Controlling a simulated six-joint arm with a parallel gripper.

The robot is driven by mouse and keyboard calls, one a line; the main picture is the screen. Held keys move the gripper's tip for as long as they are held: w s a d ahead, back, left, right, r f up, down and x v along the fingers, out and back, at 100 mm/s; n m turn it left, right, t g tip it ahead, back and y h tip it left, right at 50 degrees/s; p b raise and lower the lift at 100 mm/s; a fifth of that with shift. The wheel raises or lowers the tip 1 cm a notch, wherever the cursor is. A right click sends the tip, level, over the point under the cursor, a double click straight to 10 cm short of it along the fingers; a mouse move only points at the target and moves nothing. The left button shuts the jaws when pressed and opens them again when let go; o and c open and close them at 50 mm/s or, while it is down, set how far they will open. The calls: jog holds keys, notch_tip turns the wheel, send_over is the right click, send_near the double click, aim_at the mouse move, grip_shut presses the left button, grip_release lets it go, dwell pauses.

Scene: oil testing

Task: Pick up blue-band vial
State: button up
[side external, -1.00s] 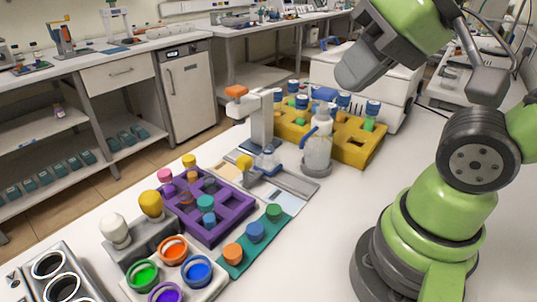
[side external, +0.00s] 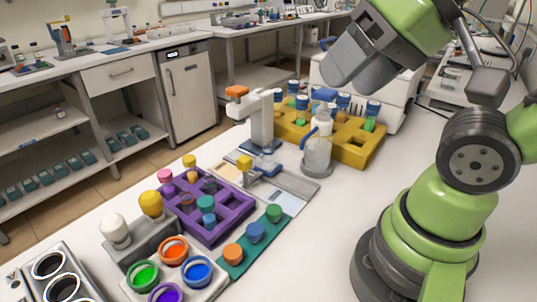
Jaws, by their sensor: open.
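My gripper (side external: 340,80) is open and empty. It hangs in the air at the upper right, above and in front of the yellow rack, tilted down to the left. Several blue-capped vials (side external: 373,108) stand in the yellow rack (side external: 358,152), partly hidden by the wash bottle and one another. A blue-capped piece (side external: 255,232) also sits on the green strip (side external: 236,258), between an orange one and a green one. I cannot tell which vial carries the blue band.
A purple rack (side external: 222,233) with vials and a tray of coloured pots (side external: 205,292) are nearer. The bench between these and my base is clear.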

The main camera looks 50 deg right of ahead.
jog(key=m+g+h, duration=0.2)
jog(key=m+g, duration=0.2)
jog(key=g, duration=0.3)
send_over(269, 141)
jog(key=a, duration=0.1)
notch_tip(269, 141, down, 13)
jog(key=f, duration=0.4)
jog(key=d+f, duration=0.1)
jog(key=f, duration=0.2)
jog(key=shift+w+f, duration=0.1)
jog(key=shift+w, duration=0.1)
jog(key=shift+s+f, duration=0.1)
jog(key=shift+f, duration=2.7)
jog(key=shift+c, duration=0.3)
